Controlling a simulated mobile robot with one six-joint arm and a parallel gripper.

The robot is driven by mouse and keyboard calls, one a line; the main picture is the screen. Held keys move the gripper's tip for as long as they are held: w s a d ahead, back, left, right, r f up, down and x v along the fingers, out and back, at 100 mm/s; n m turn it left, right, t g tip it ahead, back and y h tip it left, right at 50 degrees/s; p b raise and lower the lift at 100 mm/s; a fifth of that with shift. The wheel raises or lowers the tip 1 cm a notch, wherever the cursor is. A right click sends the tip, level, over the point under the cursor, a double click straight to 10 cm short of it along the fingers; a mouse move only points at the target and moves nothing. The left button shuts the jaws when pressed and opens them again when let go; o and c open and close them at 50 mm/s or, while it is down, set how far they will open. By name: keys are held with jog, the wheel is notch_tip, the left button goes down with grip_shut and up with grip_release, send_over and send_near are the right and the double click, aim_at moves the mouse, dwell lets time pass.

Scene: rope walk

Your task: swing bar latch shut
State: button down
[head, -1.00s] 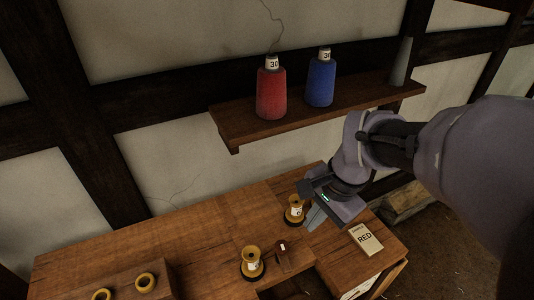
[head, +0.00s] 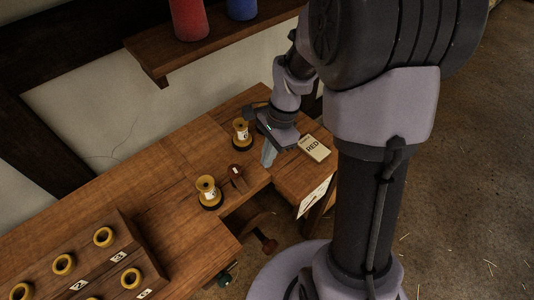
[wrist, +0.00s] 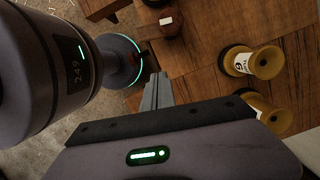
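My gripper (head: 267,157) is over the right end of the wooden bench, left of the red-labelled card. In the wrist view its two grey fingers (wrist: 158,92) lie close together with nothing seen between them. A small dark brown wooden piece with a white mark (head: 237,177) sits on the bench near its front edge, left of my gripper and apart from it. It also shows at the top of the wrist view (wrist: 172,24). I cannot tell if this piece is the bar latch; no other bar latch is clear.
Two yellow spools (head: 241,135) (head: 208,193) stand near the brown piece. A numbered rack (head: 115,262) with yellow rings is at lower left. Below the bench's notched front edge is a brown knob (head: 269,245). A shelf (head: 215,38) holds cones behind.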

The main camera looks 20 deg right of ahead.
aim_at(238, 179)
jog(key=a+f+b, duration=0.2)
jog(key=a+f, duration=0.2)
jog(key=shift+s+a+f+b, duration=0.2)
jog(key=shift+s+b, duration=0.15)
jog(key=shift+b, duration=0.05)
jog(key=shift+a+r, duration=0.1)
jog(key=shift+a, duration=0.2)
